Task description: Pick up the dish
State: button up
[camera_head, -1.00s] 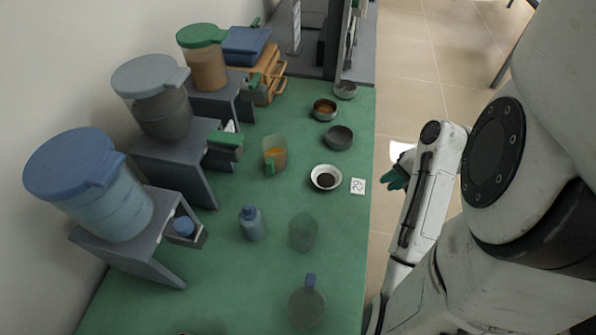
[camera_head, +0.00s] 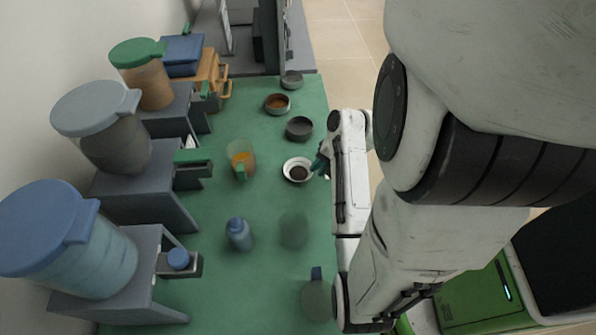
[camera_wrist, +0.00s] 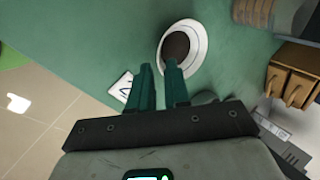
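A white round dish (camera_head: 287,168) with dark contents stands on the green tabletop near its right edge. It also shows in the wrist view (camera_wrist: 204,48), upper middle. My gripper (camera_head: 322,163) has dark green fingers and is at the right side of the dish, mostly hidden by my arm in the head view. In the wrist view my gripper (camera_wrist: 159,68) shows two fingers apart with nothing between them. The right finger overlaps the dish's near rim in the picture; I cannot tell whether they touch.
A dark grey bowl (camera_head: 299,128), a bowl with orange-brown contents (camera_head: 277,104) and a grey bowl (camera_head: 291,80) stand farther back. A jug (camera_head: 240,160), a blue bottle (camera_head: 238,235) and stands with lidded containers are left. A white marked card (camera_wrist: 122,87) lies beside the dish.

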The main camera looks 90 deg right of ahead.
aim_at(313, 179)
jog(key=x, duration=0.4)
jog(key=shift+d+f, duration=0.1)
jog(key=shift+d, duration=0.15)
grip_shut()
